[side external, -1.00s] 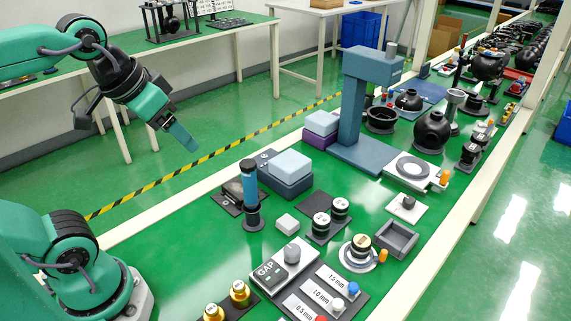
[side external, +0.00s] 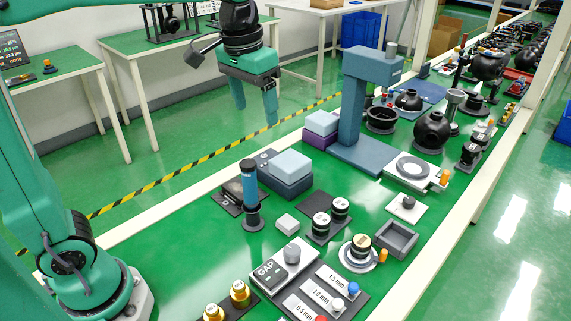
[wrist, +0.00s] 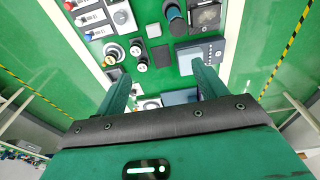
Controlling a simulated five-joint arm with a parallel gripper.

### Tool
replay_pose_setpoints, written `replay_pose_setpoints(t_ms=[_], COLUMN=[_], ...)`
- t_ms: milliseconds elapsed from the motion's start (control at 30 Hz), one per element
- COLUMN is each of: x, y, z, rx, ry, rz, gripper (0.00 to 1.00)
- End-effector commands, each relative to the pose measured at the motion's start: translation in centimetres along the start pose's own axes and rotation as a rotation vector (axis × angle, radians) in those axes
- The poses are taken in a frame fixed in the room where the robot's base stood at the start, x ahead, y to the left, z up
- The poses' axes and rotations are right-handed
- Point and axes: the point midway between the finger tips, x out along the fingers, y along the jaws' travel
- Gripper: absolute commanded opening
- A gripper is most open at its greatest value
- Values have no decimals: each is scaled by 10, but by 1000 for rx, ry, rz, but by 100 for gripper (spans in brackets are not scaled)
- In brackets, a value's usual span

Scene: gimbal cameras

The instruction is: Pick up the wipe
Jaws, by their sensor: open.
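A pale blue, soft-edged block (side external: 290,163), which looks most like the wipe, rests on a blue-grey box (side external: 287,184) on the green bench. I cannot be sure it is the wipe. The blue-grey box also shows in the wrist view (wrist: 212,52), near the right finger. My gripper (side external: 255,112) is open and empty, fingers pointing down, above and behind the bench, up and left of the pale blue block. In the wrist view my gripper (wrist: 162,85) shows two green fingers apart with nothing between them.
A blue cylinder on a stand (side external: 250,190) rises left of the box. A small white block (side external: 287,222) lies in front. Black fixtures fill the bench's far end.

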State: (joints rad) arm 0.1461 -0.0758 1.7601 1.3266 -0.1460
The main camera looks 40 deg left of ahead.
Motion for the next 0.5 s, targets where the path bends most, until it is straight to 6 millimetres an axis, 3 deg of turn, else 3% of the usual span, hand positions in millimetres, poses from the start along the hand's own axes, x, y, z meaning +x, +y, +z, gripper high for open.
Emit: replay_pose_setpoints(t_ms=[100,500], x=[8,24], y=[9,25], z=[-15,-40], rx=[2,1], ry=[-38,-107], rz=[-4,-15], gripper=[71,71])
